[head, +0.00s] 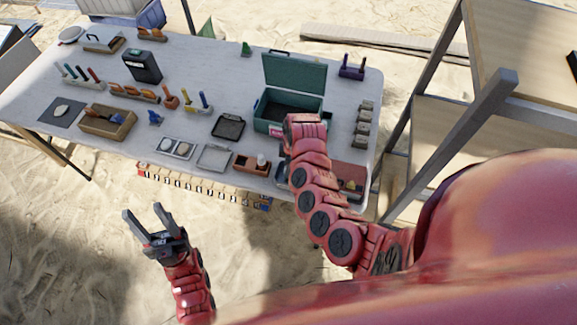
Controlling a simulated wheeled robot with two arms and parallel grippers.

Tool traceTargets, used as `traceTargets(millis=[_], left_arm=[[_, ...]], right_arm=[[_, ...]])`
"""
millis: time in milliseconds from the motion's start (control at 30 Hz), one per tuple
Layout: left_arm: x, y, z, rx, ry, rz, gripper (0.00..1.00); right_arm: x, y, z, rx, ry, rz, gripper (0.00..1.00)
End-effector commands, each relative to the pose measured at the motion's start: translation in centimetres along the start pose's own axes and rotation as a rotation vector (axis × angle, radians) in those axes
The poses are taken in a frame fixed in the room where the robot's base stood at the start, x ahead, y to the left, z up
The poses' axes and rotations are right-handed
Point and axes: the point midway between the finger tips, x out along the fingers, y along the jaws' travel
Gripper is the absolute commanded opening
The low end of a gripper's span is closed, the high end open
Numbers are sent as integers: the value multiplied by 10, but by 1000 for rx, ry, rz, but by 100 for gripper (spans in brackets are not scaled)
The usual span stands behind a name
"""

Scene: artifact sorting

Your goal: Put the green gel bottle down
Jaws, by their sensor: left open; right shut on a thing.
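My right arm reaches over the right part of the table, and its end (305,121) is at the front right of the open green case (271,118). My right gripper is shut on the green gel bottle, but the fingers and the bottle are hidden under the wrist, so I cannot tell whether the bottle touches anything. My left gripper (147,215) is open and empty, in front of the table's near edge and above the sand.
The table (220,75) carries a black box (142,66), a dark tray (228,127), a grey frame (214,157), a wooden tray (108,122) and a brown box (251,164). Small grey blocks (363,128) line the right edge. A wooden shelf (440,130) stands to the right.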

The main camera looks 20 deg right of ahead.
Motion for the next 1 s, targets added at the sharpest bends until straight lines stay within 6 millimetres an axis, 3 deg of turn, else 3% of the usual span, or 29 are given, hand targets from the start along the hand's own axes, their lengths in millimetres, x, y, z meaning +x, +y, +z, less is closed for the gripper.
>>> traceTargets(millis=[33, 67, 200, 667, 1000], left_arm=[[-1, 0, 0, 0, 0, 0, 50], [-1, 0, 0, 0, 0, 0, 50], [-1, 0, 0, 0, 0, 0, 50], [-3, 0, 0, 0, 0, 0, 50], [-21, 1, 4, 0, 0, 0, 50]], right_arm=[[2, 0, 0, -1, -1, 0, 0], [2, 0, 0, 0, -1, 0, 41], [1, 0, 0, 0, 0, 0, 66], [-7, 2, -1, 0, -1, 5, 66], [-53, 2, -1, -1, 0, 7, 66]])
